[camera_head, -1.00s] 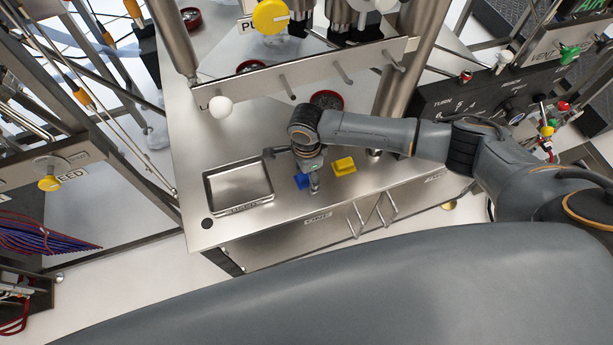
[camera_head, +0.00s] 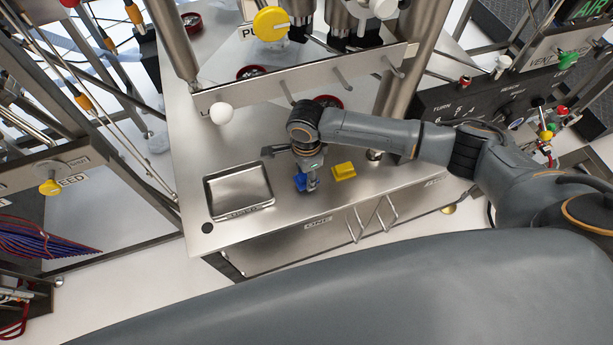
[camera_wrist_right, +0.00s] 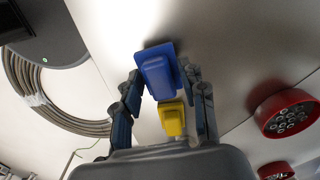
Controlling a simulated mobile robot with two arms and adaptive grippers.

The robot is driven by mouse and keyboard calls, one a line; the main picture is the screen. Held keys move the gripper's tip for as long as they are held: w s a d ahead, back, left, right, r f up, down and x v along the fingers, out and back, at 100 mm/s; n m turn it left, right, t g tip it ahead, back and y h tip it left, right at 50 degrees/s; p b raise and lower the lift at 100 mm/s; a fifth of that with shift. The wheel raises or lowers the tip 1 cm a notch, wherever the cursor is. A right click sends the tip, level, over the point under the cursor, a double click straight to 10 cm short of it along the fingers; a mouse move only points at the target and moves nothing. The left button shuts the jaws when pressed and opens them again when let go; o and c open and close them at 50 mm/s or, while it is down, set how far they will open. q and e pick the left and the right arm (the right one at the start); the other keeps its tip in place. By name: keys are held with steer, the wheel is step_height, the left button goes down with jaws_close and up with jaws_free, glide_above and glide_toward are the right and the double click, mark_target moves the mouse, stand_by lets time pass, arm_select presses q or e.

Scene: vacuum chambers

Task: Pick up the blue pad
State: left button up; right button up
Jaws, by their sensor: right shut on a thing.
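The blue pad (camera_head: 300,181) is at my right gripper (camera_head: 308,184), above the steel table top, just right of the steel tray. In the right wrist view the blue pad (camera_wrist_right: 157,74) sits between the two fingers of my right gripper (camera_wrist_right: 163,82), which is shut on it. Part of the pad is hidden by the gripper in the head view. I cannot tell whether the pad is clear of the table. My left gripper is not in view.
A yellow pad (camera_head: 344,171) lies close to the right of the gripper. The empty steel tray (camera_head: 207,198) is to the left. A red-rimmed bowl (camera_head: 339,101) and a rail with pegs (camera_head: 309,77) are behind. The table's front edge is near.

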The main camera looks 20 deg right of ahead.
steer(key=s+r, duration=0.1)
steer(key=s, duration=1.7)
steer(key=shift+d+p, duration=0.35)
steer(key=shift+p, duration=0.1)
